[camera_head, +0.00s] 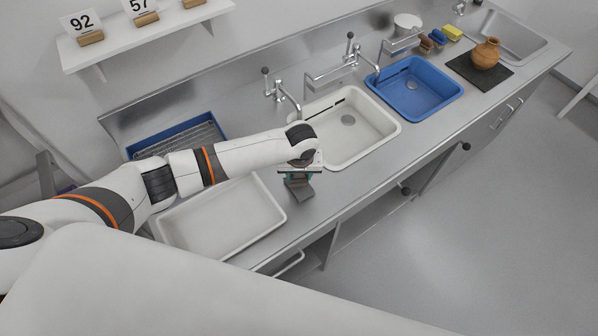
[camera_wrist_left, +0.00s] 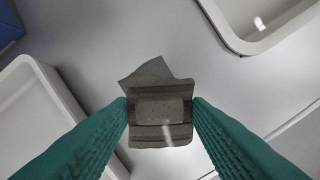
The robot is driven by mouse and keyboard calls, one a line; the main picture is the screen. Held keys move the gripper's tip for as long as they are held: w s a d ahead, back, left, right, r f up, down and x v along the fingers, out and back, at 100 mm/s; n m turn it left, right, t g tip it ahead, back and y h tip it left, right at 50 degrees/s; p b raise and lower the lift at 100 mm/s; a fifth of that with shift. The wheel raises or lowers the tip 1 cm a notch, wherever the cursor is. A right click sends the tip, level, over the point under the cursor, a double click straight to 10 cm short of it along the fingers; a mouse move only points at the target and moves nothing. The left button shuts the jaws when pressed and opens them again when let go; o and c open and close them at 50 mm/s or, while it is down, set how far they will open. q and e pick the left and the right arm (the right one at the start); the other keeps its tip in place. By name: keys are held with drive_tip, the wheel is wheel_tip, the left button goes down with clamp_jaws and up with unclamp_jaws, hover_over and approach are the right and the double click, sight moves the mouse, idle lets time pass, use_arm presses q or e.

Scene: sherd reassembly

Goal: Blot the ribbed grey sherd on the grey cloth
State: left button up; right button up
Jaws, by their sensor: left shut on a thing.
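My left gripper (camera_head: 300,173) is over the steel counter, between the white tray and the cream basin. In the left wrist view its green fingers (camera_wrist_left: 160,112) are shut on the ribbed grey sherd (camera_wrist_left: 160,136), one at each side. Ribs run across the sherd, and a paler patch lies in its middle. A flat, angular darker grey piece (camera_wrist_left: 147,69) shows beyond the sherd's edge. A dark grey shape (camera_head: 301,191) also shows just below the gripper in the head view. I cannot tell for sure whether it is the grey cloth, or whether the sherd touches it. My right gripper is out of view.
A white tray (camera_head: 174,232) lies left of the gripper. A cream basin (camera_head: 376,152) and a blue basin (camera_head: 447,101) are set to the right. A blue rack tray (camera_head: 134,150) is behind my arm. An orange pot (camera_head: 486,54) stands on a dark mat (camera_head: 466,72). The counter's front edge is close.

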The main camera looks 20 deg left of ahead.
use_arm(q)
drive_tip(key=shift+r+p, duration=0.65)
drive_tip(key=shift+r, duration=1.3)
